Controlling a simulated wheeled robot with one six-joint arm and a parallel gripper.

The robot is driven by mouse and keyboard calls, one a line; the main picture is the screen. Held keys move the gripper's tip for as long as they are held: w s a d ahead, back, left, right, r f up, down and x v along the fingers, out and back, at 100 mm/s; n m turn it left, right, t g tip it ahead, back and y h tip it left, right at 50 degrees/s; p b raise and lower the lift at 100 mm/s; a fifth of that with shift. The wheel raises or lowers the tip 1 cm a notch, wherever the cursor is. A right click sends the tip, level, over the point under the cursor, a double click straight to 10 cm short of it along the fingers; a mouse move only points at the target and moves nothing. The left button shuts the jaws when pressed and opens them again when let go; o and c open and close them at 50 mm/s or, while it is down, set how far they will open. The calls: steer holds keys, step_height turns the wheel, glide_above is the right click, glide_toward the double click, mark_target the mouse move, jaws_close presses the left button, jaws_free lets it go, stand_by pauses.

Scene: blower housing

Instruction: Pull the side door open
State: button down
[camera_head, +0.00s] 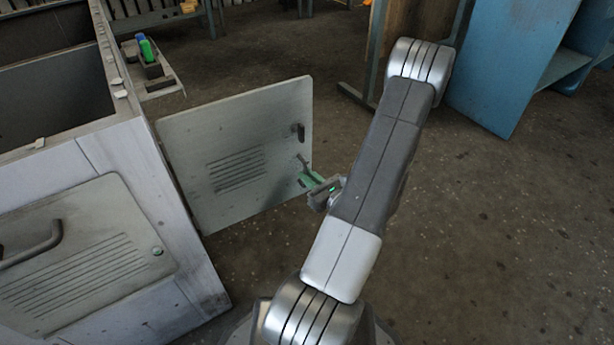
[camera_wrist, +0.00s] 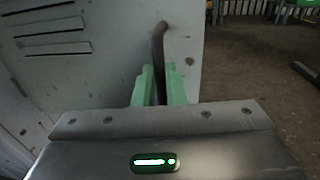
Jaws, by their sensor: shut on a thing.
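The side door (camera_head: 270,110) is a grey panel with slots, and it stands swung out from the right side of the grey housing (camera_head: 185,235). It also shows in the wrist view (camera_wrist: 105,75). My gripper (camera_head: 304,171) is at the door's free edge, at its lower right. In the wrist view its green fingers (camera_wrist: 164,85) are shut on a dark bent handle (camera_wrist: 158,45) on the door.
A second slotted panel (camera_head: 85,275) with a handle is on the housing's front. A small bench (camera_head: 163,84) with green and blue items stands behind the door. A blue cabinet (camera_head: 510,65) is at the back right. The floor (camera_head: 490,240) right of my arm is clear.

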steer(key=shift+s+a, duration=0.35)
steer(key=c, duration=1.5)
jaws_free()
steer(key=shift+a, duration=0.2)
steer(key=shift+w+d, duration=0.1)
steer(key=shift+d, duration=0.1)
steer(key=shift+d, duration=0.1)
steer(key=p+v, duration=0.3)
steer(key=v, duration=1)
steer(key=shift+s+d, duration=0.25)
steer(key=b+x, duration=0.3)
steer(key=x, duration=1)
steer(key=shift+w+a, duration=0.3)
